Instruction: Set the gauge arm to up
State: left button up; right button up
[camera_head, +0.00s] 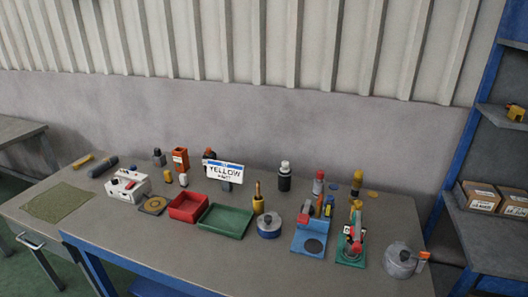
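Two small stands are on the right half of the workbench (150,235). The other has a green base (350,262) with a red and yellow upright part (357,218) and a small white label. Either could carry the gauge arm; I cannot tell which, and the arm's position is too small to read. A grey round pot-like object (399,262) with an orange tab is at the right end. Neither of my grippers is in view.
A red tray (188,216) and green tray (225,231) lie mid-bench. A green mat (59,203) lies left. Shelving with boxes (481,197) is right.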

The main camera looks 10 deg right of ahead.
aim_at(356, 248)
jog(key=k+l, duration=0.1)
jog(key=l, duration=0.35)
jog(key=k+l+u, duration=0.1)
jog(key=l, duration=0.35)
jog(key=k+l, duration=0.15)
jog(key=l, duration=0.25)
jog(key=k+l+u, duration=0.1)
jog(key=l, duration=0.35)
jog(key=k+l+u, duration=0.1)
jog(key=l, duration=0.3)
jog(key=k+l, duration=0.25)
jog(key=l, duration=0.15)
jog(key=k+l+u, duration=0.1)
jog(key=l, duration=0.3)
jog(key=k+l, duration=0.25)
jog(key=l, duration=0.15)
